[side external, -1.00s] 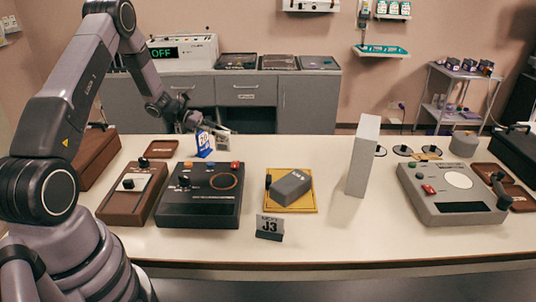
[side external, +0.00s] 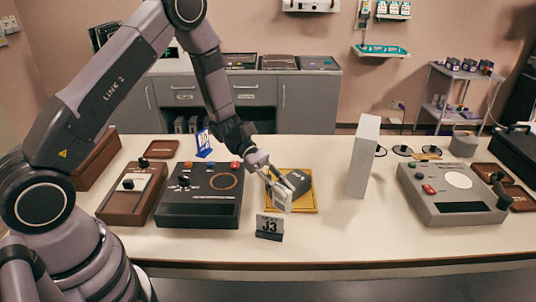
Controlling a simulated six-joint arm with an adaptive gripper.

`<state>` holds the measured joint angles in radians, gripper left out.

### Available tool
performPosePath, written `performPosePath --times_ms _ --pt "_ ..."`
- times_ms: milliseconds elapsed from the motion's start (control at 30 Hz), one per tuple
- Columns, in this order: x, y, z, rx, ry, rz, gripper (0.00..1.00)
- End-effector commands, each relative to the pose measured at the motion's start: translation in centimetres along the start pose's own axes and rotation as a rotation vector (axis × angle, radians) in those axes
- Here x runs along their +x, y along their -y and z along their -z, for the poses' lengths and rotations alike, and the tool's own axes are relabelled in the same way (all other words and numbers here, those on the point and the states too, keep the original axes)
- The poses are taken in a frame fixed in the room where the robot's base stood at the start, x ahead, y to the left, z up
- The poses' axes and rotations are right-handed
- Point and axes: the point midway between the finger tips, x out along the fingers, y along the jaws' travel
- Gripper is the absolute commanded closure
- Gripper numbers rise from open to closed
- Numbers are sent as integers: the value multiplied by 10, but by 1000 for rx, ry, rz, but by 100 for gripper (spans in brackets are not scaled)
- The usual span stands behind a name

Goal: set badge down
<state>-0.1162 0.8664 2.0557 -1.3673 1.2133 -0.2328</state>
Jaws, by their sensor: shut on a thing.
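My gripper (side external: 272,178) points down and to the right over the left part of the yellow mat (side external: 305,207). It is shut on the badge (side external: 281,199), a pale, flat card with a darker printed area. The badge is tilted and hangs below the fingertips, in front of the dark grey block (side external: 298,181) on the mat. The badge hides part of the block and mat. I cannot tell whether its lower edge touches the mat.
A grey J3 sign (side external: 270,227) stands just in front of the mat. A dark console (side external: 200,196) is to the left, a tall pale block (side external: 363,157) to the right. A blue sign (side external: 203,142) stands behind the console. Table between J3 and the right console is clear.

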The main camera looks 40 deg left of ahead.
Motion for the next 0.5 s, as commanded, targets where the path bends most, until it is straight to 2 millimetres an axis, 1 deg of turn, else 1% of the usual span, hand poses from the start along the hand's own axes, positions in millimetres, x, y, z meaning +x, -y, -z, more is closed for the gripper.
performPosePath --times_ms 300,400,500 --pt "39 -76 24 2 1 0 100" --pt "53 -91 42 -2 1 1 100" --pt "63 -104 55 -2 1 0 100"
